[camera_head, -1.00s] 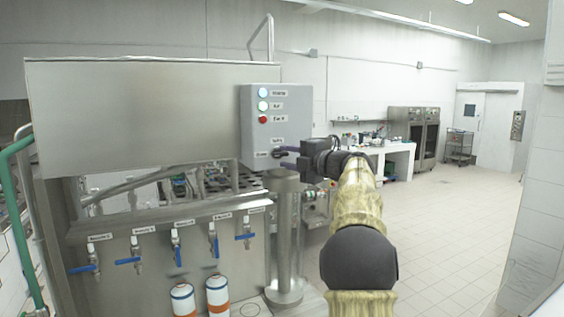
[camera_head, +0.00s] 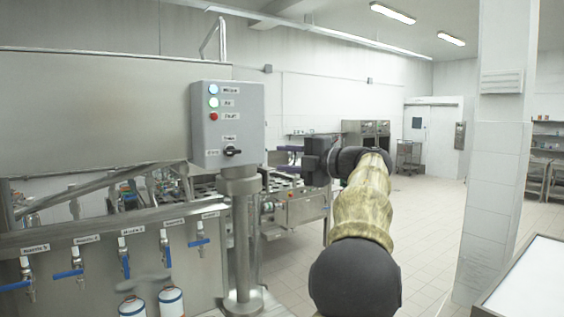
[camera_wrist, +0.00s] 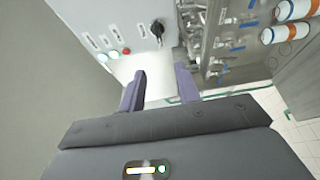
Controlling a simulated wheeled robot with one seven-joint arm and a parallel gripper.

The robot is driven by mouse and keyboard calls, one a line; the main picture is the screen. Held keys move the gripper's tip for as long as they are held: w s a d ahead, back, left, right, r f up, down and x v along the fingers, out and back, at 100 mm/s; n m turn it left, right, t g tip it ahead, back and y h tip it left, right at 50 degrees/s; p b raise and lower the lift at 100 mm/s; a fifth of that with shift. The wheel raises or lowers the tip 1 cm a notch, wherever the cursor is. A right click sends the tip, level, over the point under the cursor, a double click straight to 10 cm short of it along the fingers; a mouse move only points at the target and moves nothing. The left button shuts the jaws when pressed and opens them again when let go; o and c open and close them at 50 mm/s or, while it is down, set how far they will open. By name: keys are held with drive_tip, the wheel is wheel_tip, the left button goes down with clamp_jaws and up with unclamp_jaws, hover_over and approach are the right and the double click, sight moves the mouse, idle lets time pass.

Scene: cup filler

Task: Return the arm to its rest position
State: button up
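My arm reaches up from the bottom of the head view, with its wrist bent toward the left. My gripper (camera_head: 288,160) is open and empty, to the right of the grey control box (camera_head: 227,110) and apart from it. Its two purple fingers also show in the wrist view (camera_wrist: 160,88) with a clear gap between them. The box carries blue, green and red round buttons and a black rotary switch (camera_head: 232,151), which lies beyond the fingers in the wrist view (camera_wrist: 157,29).
The box stands on a steel post (camera_head: 241,245). Left is the steel filling machine (camera_head: 110,262) with several blue-handled taps and two white-and-orange cylinders (camera_head: 171,302). A tiled pillar (camera_head: 494,175) and a white-topped table (camera_head: 530,280) stand right. The tiled floor (camera_head: 425,225) between is open.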

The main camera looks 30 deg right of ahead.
idle(0.4)
drive_tip(key=w+a+f+m+t+h, duration=0.35)
drive_tip(key=w+f+m+h, duration=0.3)
drive_tip(key=m, duration=0.55)
drive_tip(key=s+a+f+m+g+h, duration=0.1)
drive_tip(key=a+f+m+g+h, duration=0.2)
drive_tip(key=f, duration=0.5)
drive_tip(key=s+a+f+m+g+h, duration=0.1)
drive_tip(key=a+f+m+g, duration=0.15)
drive_tip(key=f+m, duration=0.45)
drive_tip(key=s+a+f+g+y, duration=0.1)
drive_tip(key=s+a+f+g, duration=0.2)
drive_tip(key=s+a+f, duration=0.35)
drive_tip(key=s+a+f+g+y, duration=0.1)
drive_tip(key=s+a+f+g, duration=0.25)
drive_tip(key=f, duration=0.65)
drive_tip(key=s+a+f+g, duration=0.1)
drive_tip(key=s+a+f, duration=0.1)
drive_tip(key=s, duration=0.3)
drive_tip(key=s+a+f+g, duration=0.2)
drive_tip(key=s+a+f, duration=0.1)
drive_tip(key=s, duration=0.3)
drive_tip(key=s+a+f+m+g+y, duration=0.1)
drive_tip(key=s+a+f+g, duration=0.1)
drive_tip(key=s+f, duration=0.3)
drive_tip(key=shift+s+a+b, duration=0.15)
drive_tip(key=shift+a+b, duration=0.2)
drive_tip(key=shift+a, duration=0.4)
